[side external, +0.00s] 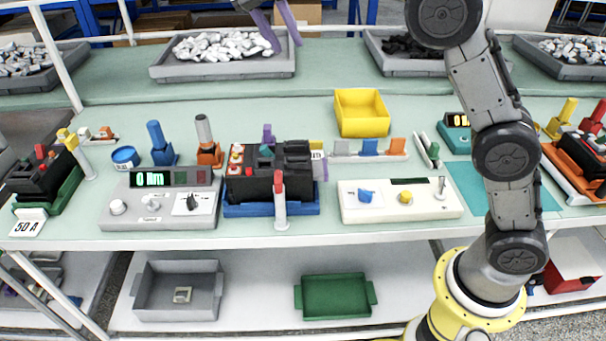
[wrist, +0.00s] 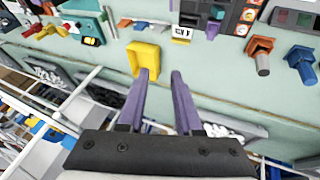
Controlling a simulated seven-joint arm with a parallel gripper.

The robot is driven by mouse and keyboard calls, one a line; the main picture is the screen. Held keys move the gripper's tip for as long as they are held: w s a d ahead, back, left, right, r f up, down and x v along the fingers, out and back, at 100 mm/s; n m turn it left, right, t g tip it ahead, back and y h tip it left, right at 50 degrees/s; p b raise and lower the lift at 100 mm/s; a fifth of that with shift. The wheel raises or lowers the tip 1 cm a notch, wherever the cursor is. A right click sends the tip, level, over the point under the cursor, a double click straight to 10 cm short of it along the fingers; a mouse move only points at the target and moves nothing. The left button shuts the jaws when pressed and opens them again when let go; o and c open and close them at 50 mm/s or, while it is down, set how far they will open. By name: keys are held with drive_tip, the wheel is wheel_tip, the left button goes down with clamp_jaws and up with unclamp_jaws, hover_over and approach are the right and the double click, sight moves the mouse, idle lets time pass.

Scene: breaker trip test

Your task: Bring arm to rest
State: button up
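My gripper (side external: 287,45) is high at the back, above the grey tray of white parts, away from the bench devices. In the wrist view my gripper (wrist: 160,73) shows two purple fingers apart with nothing between them. The black breaker (side external: 270,172) sits in a blue fixture (side external: 240,211) at mid bench; part of it shows at the top of the wrist view (wrist: 223,18). The grey test unit (side external: 160,206) with a green-lit display stands left of it.
A yellow bin (side external: 362,113) stands behind the control box. The grey tray (side external: 222,70) of white parts is on the rear shelf beneath my gripper. Orange (side external: 208,155) and blue (side external: 163,156) holders stand behind the test unit. A grey bin (side external: 178,312) and green tray (side external: 335,298) are below.

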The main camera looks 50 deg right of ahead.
drive_tip(key=s+d+r+n+t+y, duration=0.15)
drive_tip(key=s+d, duration=0.35)
drive_tip(key=s, duration=0.5)
drive_tip(key=s+d+n+t+y, duration=0.15)
drive_tip(key=s+d, duration=0.25)
drive_tip(key=s, duration=0.5)
drive_tip(key=s+a+f+n+t+y, duration=0.1)
drive_tip(key=s+f+n, duration=0.2)
drive_tip(key=f, duration=0.5)
drive_tip(key=s+a+f+n+t+y, duration=0.1)
drive_tip(key=s+a+f+n+y, duration=0.1)
drive_tip(key=s+f, duration=0.4)
drive_tip(key=shift+f+n+t, duration=0.3)
drive_tip(key=shift+f+n, duration=0.6)
drive_tip(key=shift+f, duration=0.15)
